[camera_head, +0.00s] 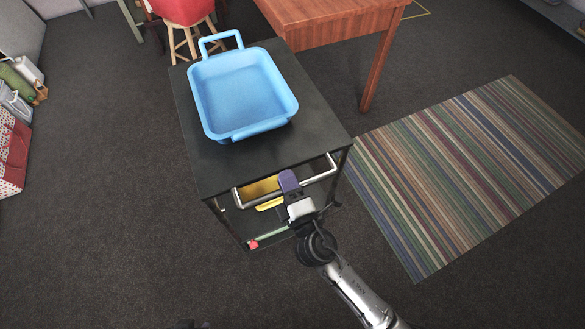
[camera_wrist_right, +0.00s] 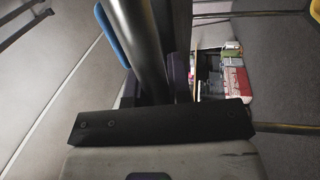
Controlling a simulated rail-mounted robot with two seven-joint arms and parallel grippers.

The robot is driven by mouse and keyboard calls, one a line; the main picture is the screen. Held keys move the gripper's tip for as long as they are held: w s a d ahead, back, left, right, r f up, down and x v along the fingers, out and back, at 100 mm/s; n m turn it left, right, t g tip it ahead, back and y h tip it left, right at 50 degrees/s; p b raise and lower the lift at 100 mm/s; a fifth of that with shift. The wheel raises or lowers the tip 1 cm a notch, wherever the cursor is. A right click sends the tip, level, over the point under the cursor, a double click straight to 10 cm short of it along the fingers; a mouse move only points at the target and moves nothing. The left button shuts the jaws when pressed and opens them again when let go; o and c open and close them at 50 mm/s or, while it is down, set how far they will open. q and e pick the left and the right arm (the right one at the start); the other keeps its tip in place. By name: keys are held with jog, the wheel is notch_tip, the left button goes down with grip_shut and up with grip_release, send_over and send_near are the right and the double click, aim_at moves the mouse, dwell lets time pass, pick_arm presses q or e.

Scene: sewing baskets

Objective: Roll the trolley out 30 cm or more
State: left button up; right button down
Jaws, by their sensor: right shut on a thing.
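The trolley (camera_head: 185,125) is a black cart with a flat dark top and open lower shelves. A silver bar handle (camera_head: 326,175) runs along its near side. My right gripper (camera_head: 289,182) is at the middle of this handle and shut on it. In the right wrist view the thick bar (camera_wrist_right: 150,45) passes between the fingers. A blue basket (camera_head: 241,92) with two handles sits on the trolley top.
A wooden table (camera_head: 330,18) stands just behind the trolley, with a red-seated stool (camera_head: 182,12) at the back. A striped rug (camera_head: 470,165) lies to the right. A red dotted box (camera_head: 12,150) is at far left. The grey floor to the left and front is clear.

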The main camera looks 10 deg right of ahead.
pick_arm(q)
jog(key=shift+d, duration=0.15)
pick_arm(e)
jog(key=shift+s, duration=0.15)
jog(key=c, duration=1.1)
grip_release()
pick_arm(q)
jog(key=shift+d, duration=0.15)
pick_arm(e)
jog(key=shift+o, duration=0.2)
jog(key=shift+s+d+f, duration=0.1)
jog(key=shift+s+f, duration=0.1)
jog(key=shift+s, duration=0.25)
pick_arm(q)
notch_tip(320, 180, down, 3)
jog(key=b, duration=0.3)
pick_arm(e)
jog(key=v, duration=1.2)
jog(key=shift+s, duration=0.4)
pick_arm(q)
jog(key=shift+a, duration=0.2)
